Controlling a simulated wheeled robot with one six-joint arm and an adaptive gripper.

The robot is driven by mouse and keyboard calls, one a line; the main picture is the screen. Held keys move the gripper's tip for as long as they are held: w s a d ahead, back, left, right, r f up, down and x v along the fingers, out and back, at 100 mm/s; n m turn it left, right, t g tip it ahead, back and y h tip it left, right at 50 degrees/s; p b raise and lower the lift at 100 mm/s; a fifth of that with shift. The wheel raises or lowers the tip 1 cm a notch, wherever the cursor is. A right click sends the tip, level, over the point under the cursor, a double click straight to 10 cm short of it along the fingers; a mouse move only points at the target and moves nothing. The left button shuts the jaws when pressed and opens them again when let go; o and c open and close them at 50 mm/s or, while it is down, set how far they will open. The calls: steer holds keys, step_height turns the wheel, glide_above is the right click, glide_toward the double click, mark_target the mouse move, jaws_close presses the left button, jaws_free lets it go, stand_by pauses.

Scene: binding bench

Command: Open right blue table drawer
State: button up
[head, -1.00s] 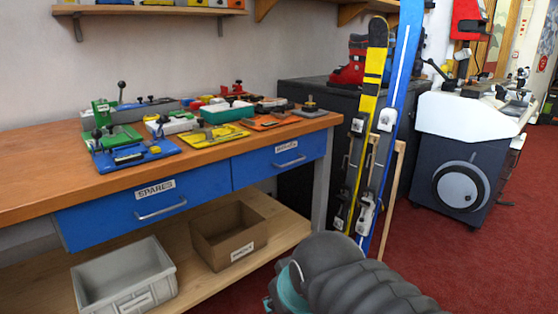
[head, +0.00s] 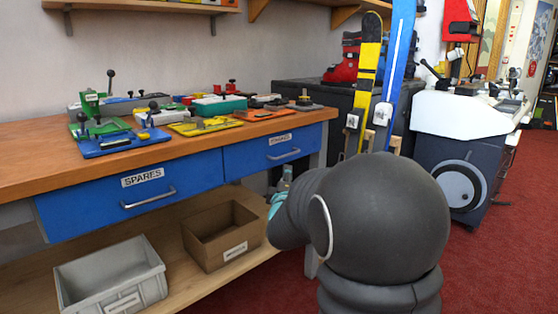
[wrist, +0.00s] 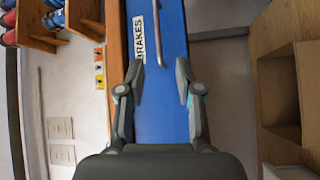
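The right blue drawer (head: 262,155) is shut under the wooden bench top, with a white label and a silver bar handle (head: 284,155). In the wrist view the blue drawer front (wrist: 165,110) appears turned on its side, with a label reading BRAKES and its handle (wrist: 158,35) near the top. My gripper (wrist: 159,80) is open and empty, its two fingers either side of the drawer front's width in that view. The handle lies beyond the fingertips, between their lines, and is not gripped. In the head view my dark arm hides most of the gripper.
The left blue drawer (head: 135,190), labelled SPARES, is shut. A grey bin (head: 110,275) and a cardboard box (head: 222,235) stand on the lower shelf. Skis (head: 368,80) lean at the bench's right end. Red carpet lies open at the right.

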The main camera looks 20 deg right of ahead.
mark_target(289, 154)
steer(key=shift+h, duration=0.4)
steer(key=p+x, duration=0.1)
steer(key=x, duration=1.3)
steer(key=shift+d+f, duration=0.1)
steer(key=shift+d, duration=0.15)
jaws_close()
